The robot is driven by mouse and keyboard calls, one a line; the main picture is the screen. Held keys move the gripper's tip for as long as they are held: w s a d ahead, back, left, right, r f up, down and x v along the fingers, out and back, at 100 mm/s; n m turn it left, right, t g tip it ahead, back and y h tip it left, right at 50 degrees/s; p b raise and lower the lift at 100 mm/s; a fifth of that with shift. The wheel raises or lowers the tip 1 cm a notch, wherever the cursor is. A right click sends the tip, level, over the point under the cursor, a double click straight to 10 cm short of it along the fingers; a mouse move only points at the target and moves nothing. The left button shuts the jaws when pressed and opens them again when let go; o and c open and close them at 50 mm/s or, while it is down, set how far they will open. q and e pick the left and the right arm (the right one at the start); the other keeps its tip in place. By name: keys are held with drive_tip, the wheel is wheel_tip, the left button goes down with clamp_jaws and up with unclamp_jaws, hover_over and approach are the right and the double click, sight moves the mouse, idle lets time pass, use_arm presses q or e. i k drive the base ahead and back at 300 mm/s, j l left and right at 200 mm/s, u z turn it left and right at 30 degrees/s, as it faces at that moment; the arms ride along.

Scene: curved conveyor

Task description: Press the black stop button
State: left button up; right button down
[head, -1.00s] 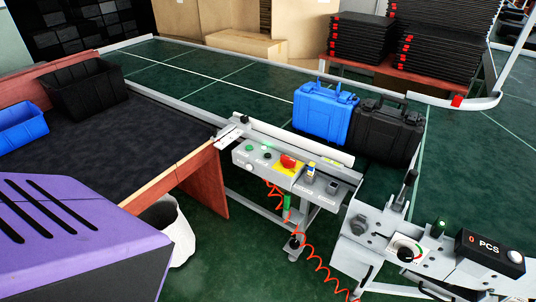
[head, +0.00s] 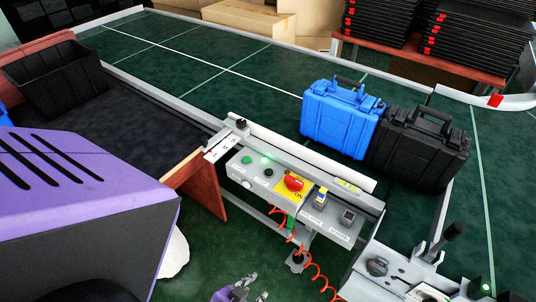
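The black stop button (head: 268,172) is a small dark round button on the grey control panel (head: 262,184) at the conveyor's near edge. It sits between a green button (head: 246,160) and a red mushroom button (head: 293,183) on a yellow plate. Nothing covers it. My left gripper (head: 259,287) shows small at the bottom edge, below the panel and well apart from it. Its fingertips look spread, with nothing between them. My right gripper is not in view.
A blue case (head: 340,118) and a black case (head: 422,148) stand on the green conveyor behind the panel. An orange coiled cable (head: 312,268) hangs in front of it. A wooden-edged table (head: 205,185) is to the left.

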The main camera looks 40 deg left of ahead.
sight(269, 172)
drive_tip(key=i+j, duration=0.2)
drive_tip(key=j, duration=0.15)
drive_tip(key=i+j, duration=0.15)
drive_tip(key=j, duration=0.2)
drive_tip(key=i+j, duration=0.2)
drive_tip(key=j, duration=0.6)
drive_tip(key=i+j, duration=0.1)
drive_tip(key=j, duration=0.35)
